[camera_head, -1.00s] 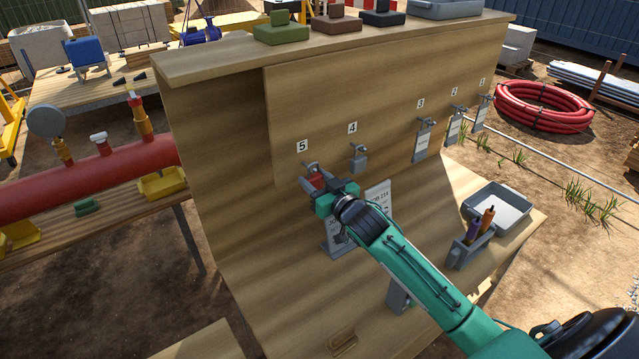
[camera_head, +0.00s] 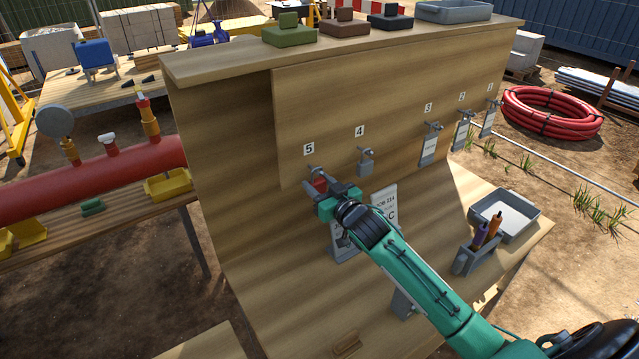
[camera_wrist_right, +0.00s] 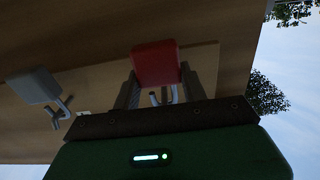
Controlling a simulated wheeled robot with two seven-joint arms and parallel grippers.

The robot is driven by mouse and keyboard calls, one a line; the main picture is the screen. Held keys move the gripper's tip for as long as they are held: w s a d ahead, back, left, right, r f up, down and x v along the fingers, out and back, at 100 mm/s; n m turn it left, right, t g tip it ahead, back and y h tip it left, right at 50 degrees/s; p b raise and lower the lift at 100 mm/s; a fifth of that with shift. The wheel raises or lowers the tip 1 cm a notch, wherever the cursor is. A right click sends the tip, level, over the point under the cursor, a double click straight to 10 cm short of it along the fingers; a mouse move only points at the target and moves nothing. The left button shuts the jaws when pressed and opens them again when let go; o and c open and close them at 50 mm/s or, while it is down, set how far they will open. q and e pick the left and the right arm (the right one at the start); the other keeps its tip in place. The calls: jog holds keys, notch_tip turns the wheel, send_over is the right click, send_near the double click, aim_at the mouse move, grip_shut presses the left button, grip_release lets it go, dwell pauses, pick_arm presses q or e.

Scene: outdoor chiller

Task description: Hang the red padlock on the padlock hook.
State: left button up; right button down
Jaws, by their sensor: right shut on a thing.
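My right gripper (camera_head: 318,189) is at the board under the label 5 and is shut on the red padlock (camera_head: 320,184). In the right wrist view the padlock (camera_wrist_right: 156,65) sits between the two fingers. The padlock hook at label 5 (camera_head: 314,170) is just above the padlock in the head view. A bent metal piece shows between the fingers in the wrist view. I cannot tell whether the shackle is around the hook or only beside it. My left gripper is not in view.
A grey padlock (camera_head: 365,161) hangs at label 4, close to the right of my gripper; it also shows in the wrist view (camera_wrist_right: 35,87). Tags hang on hooks 3 to 1. A printed stand (camera_head: 384,203), a holder (camera_head: 474,252) and a grey tray (camera_head: 528,222) stand on the lower shelf.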

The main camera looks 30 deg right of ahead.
jog(key=shift+c, duration=1.1)
grip_release()
jog(key=shift+f, duration=0.2)
jog(key=shift+f+b, duration=0.35)
jog(key=shift+f, duration=0.15)
jog(key=s+d+f+p, duration=0.1)
jog(key=s, duration=0.6)
jog(key=shift+p, duration=0.4)
